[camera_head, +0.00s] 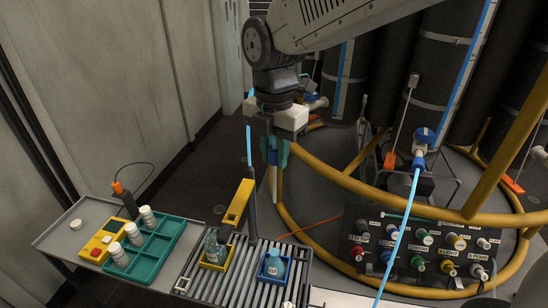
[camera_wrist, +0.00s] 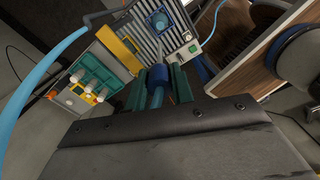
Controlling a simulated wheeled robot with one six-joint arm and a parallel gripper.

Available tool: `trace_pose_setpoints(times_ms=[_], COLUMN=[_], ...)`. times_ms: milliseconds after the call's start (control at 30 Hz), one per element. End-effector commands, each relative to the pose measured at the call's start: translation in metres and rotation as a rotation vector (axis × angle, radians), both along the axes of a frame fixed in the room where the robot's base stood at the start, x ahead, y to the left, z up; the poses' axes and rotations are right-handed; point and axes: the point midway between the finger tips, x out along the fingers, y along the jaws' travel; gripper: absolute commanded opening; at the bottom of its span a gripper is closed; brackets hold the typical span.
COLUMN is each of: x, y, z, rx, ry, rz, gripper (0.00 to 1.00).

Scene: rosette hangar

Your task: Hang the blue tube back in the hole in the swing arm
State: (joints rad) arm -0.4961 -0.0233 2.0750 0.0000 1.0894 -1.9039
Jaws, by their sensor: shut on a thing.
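My gripper (camera_head: 275,152) hangs above the roller table, its teal fingers shut on the blue tube (camera_head: 271,152). In the wrist view the tube's dark blue collar (camera_wrist: 157,80) sits between the fingers, with a light blue part below it. A light blue hose (camera_wrist: 30,70) curves along the left of the wrist view. The yellow swing arm (camera_head: 239,203) is on a grey post, below and left of my gripper. It also shows in the wrist view (camera_wrist: 118,47). The tube is apart from the swing arm. I cannot make out the hole clearly.
A bottle in a blue tray (camera_head: 259,271) and another in a yellow tray (camera_head: 228,263) stand on the rollers. A teal rack (camera_head: 155,249) with white jars is at left. A yellow rail (camera_head: 375,190) and a connector panel (camera_head: 367,228) are at right.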

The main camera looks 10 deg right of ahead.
Motion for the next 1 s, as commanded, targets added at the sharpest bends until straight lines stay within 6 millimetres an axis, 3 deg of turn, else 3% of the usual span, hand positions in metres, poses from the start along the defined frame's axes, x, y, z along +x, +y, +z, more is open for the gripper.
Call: trace_pose_setpoints(times_ms=[567, 667, 900, 1000], x=[-0.002, -0.006, -0.011, -0.008], y=[0.003, 0.022, 0.093, 0.103], z=[0.008, 0.005, 0.012, 0.02], rx=[-0.002, -0.005, -0.004, 0.0], ry=[0.003, 0.008, 0.005, -0.001], rz=[0.009, 0.049, 0.082, 0.032], gripper=[0.02, 0.02, 0.02, 0.02])
